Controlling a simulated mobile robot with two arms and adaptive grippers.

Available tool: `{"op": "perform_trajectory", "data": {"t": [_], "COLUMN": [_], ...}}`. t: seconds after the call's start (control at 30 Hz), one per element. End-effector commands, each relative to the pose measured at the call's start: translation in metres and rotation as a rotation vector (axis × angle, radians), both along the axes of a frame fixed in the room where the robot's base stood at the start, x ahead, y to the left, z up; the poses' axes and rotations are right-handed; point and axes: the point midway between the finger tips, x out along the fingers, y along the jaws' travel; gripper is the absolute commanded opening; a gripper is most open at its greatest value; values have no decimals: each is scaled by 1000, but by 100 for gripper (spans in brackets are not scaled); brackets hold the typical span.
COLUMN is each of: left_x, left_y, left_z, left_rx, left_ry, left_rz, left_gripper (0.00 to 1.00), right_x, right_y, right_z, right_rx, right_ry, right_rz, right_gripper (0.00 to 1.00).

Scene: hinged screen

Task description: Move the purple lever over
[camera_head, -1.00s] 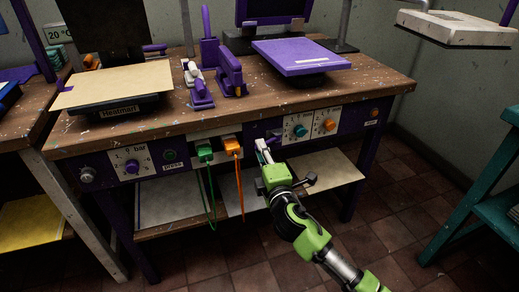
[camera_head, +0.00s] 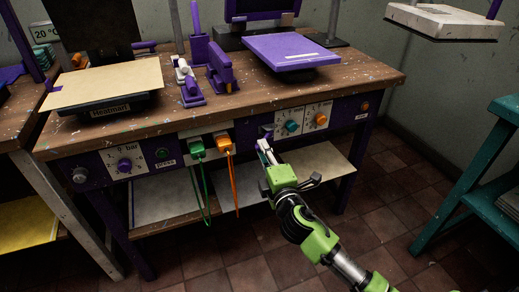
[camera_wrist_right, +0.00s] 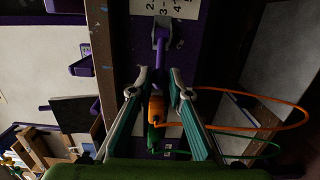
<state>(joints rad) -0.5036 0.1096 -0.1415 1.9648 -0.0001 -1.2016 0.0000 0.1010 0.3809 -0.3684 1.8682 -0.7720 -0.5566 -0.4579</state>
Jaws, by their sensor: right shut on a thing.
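The purple lever (camera_wrist_right: 158,60) sticks out from a grey bracket on the bench's purple front panel in the right wrist view. In the head view the gripper partly hides it, below the dark bracket (camera_head: 267,131). My right gripper (camera_head: 263,147), with its green arm, reaches up to the panel from below right. In the right wrist view its fingertips (camera_wrist_right: 158,83) stand on either side of the lever's free end, shut on it. The exact contact is dark and hard to see. My left gripper is not in view.
An orange plug (camera_head: 223,142) and a green plug (camera_head: 196,147) with hanging cables sit left of the gripper. A teal knob (camera_head: 292,126) and an orange knob (camera_head: 321,119) are to its right. A lower shelf (camera_head: 315,168) lies behind the arm.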

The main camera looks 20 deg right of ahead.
Motion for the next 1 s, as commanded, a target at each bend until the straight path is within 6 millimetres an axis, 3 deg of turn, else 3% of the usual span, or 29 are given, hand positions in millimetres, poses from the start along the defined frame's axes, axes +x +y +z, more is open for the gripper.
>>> {"op": "perform_trajectory", "data": {"t": [0.5, 0.77, 1.0], "left_x": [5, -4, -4], "left_y": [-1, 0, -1], "left_z": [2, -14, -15], "left_rx": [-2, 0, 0], "left_ry": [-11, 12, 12], "left_rz": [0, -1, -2], "left_gripper": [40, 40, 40], "right_x": [-6, -13, -13], "right_y": [-11, -21, -21], "right_z": [-3, -2, -2], "right_rx": [-1, -1, -1], "right_ry": [6, 5, 4], "right_rz": [-7, -6, -6], "right_gripper": [6, 6, 6]}}
